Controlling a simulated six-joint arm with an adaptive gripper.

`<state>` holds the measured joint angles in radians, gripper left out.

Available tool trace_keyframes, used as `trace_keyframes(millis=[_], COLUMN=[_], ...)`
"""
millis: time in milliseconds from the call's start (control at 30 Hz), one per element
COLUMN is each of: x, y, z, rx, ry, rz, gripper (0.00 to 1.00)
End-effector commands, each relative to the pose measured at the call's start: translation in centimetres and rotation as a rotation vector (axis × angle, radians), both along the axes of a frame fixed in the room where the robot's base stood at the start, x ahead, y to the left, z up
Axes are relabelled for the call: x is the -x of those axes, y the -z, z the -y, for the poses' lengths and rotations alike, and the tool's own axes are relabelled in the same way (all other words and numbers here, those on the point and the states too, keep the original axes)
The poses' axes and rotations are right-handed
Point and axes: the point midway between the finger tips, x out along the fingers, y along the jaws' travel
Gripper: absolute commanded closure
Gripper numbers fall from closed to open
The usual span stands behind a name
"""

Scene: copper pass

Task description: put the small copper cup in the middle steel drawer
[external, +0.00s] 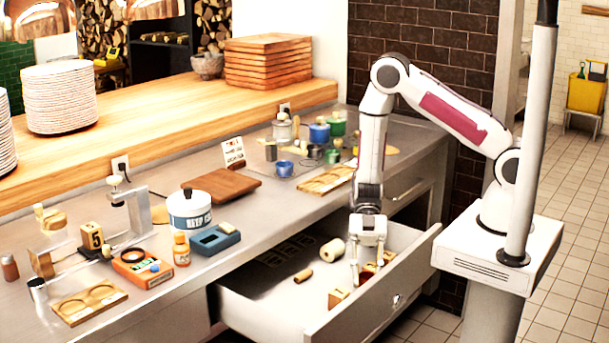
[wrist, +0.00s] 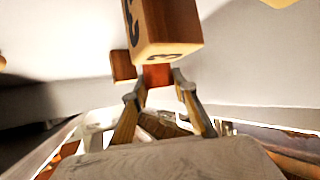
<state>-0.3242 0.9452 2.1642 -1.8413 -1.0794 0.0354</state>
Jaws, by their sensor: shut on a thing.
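My gripper (external: 367,272) reaches down into the open steel drawer (external: 262,307) under the counter, near the inside of its front panel. In the wrist view, the fingertips (wrist: 160,88) close on a small reddish, copper-coloured thing (wrist: 157,76), which looks like the small copper cup. Its shape is mostly hidden by the fingers and a wooden number block (wrist: 168,38) in front of it. In the external view, a reddish patch shows at the fingertips. I cannot tell whether the held thing touches the drawer floor.
The drawer also holds a pale roll (external: 332,250), a small cork-like piece (external: 303,275) and wooden blocks (external: 338,297) close by my fingers. The drawer's left floor is mostly clear. The counter above carries a white tub (external: 189,212), a wooden board (external: 221,186) and several small cups.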

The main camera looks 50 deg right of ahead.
Motion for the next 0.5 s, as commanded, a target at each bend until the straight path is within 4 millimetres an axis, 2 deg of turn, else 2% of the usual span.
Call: trace_keyframes(millis=[300, 500], x=[0.0, 0.0], y=[2.7, 3.4], z=[0.0, 0.0], rx=[0.0, 0.0], ry=[-0.001, 0.0], rz=[0.0, 0.0], gripper=[0.91, 0.91])
